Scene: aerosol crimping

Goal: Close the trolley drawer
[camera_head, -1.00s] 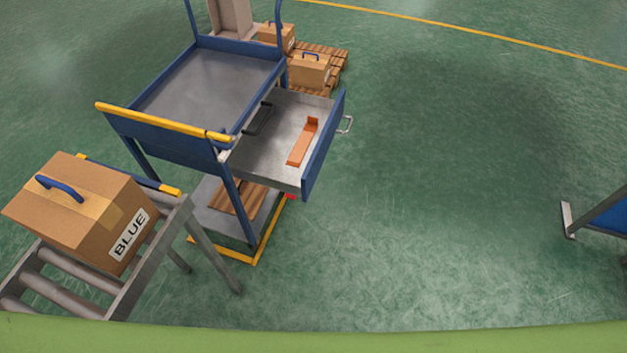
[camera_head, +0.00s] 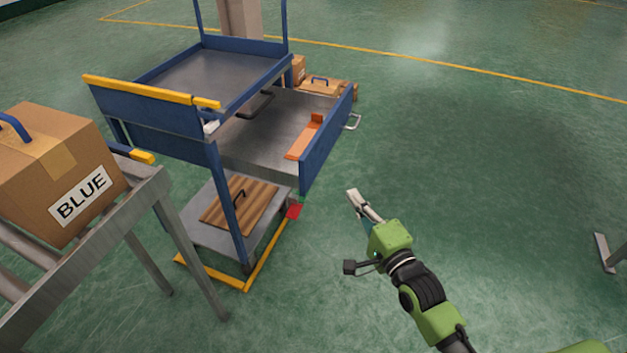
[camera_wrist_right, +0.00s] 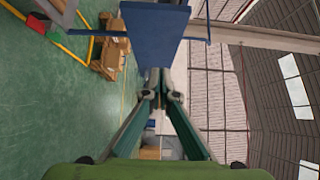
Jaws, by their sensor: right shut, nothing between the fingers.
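The blue trolley (camera_head: 150,115) stands left of centre in the head view. Its drawer (camera_head: 262,135) is pulled out to the right, with a blue front panel (camera_head: 328,140) and a grey handle (camera_head: 352,122). An orange bracket-shaped piece (camera_head: 305,138) and a dark handle-like item lie in the drawer. My right gripper (camera_head: 353,192) is shut and empty, in front of and below the drawer panel, apart from it. In the right wrist view, the blue panel (camera_wrist_right: 155,35) shows ahead of the shut fingers (camera_wrist_right: 160,80). My left gripper is not in view.
A roller conveyor (camera_head: 90,245) with a cardboard box (camera_head: 50,170) labelled BLUE stands at the left. The trolley's lower shelf holds a wooden board (camera_head: 240,205). Boxes (camera_head: 325,86) stand behind the drawer. The green floor to the right is mostly clear.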

